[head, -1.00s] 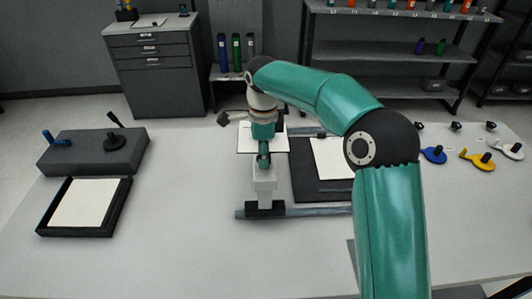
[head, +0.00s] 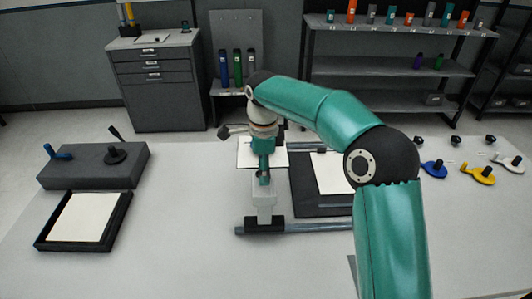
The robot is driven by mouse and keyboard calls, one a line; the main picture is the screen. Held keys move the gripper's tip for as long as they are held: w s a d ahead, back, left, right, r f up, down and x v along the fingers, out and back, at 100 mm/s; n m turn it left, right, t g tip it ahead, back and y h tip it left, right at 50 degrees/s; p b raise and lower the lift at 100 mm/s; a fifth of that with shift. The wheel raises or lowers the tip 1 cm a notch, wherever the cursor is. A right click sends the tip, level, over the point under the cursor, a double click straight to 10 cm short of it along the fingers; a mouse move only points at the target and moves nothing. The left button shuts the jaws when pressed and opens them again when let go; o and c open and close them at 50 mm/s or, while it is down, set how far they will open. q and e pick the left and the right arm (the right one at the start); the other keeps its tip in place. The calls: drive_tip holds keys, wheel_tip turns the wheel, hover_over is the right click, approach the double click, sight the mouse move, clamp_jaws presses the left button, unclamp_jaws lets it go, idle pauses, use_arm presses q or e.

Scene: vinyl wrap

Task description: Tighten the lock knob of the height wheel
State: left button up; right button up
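A bench device with a pale column (head: 264,203) and a dark foot (head: 264,225) stands at the middle of the table. My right arm comes in from the lower right and bends over to the device. Its wrist hangs above the column, and a teal part (head: 263,146) shows there. I cannot make out the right gripper's fingers. A dark knob-like part (head: 224,131) sticks out to the left of the wrist; I cannot tell whether it is the height wheel's lock knob. The height wheel is not clearly visible. My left gripper is not in view.
A dark block (head: 75,171) with a blue lever and black knob stands at left, behind a black tray (head: 121,217) holding a pale sheet. A black mat (head: 302,190) and a grey rail (head: 315,228) lie by the device. Blue, yellow and white tools are at right. The front is clear.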

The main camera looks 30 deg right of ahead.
wheel_tip(320, 180, up, 11)
idle(0.4)
idle(0.5)
